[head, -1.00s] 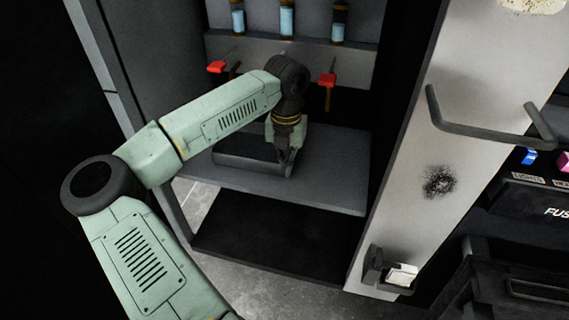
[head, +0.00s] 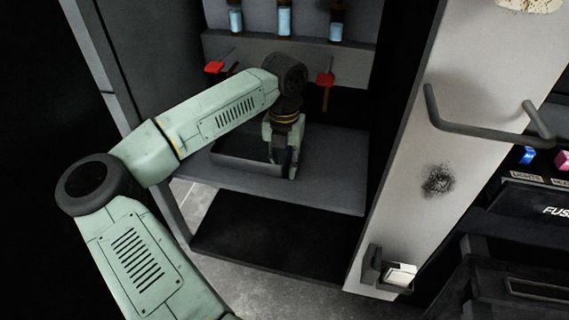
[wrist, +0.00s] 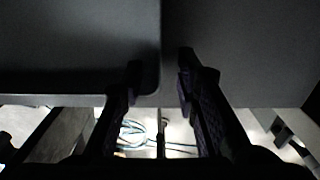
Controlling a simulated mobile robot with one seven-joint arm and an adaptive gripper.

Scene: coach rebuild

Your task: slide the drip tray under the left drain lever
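The drip tray (head: 232,168) is a dark, shallow tray on the grey shelf, partly hidden by my arm. It lies below and to the right of the red left drain lever (head: 214,67). My gripper (head: 281,172) points down at the tray's right end. In the wrist view, my gripper (wrist: 158,72) has its fingers apart. The tray (wrist: 75,45) fills the left side there, and its right edge runs between the fingers. I cannot tell whether either finger touches it.
Another red lever (head: 325,78) hangs to the right. Blue-labelled bottles (head: 284,22) stand above. The shelf (head: 335,175) is clear to the right of my gripper. A grey panel with a handle (head: 490,130) stands at right.

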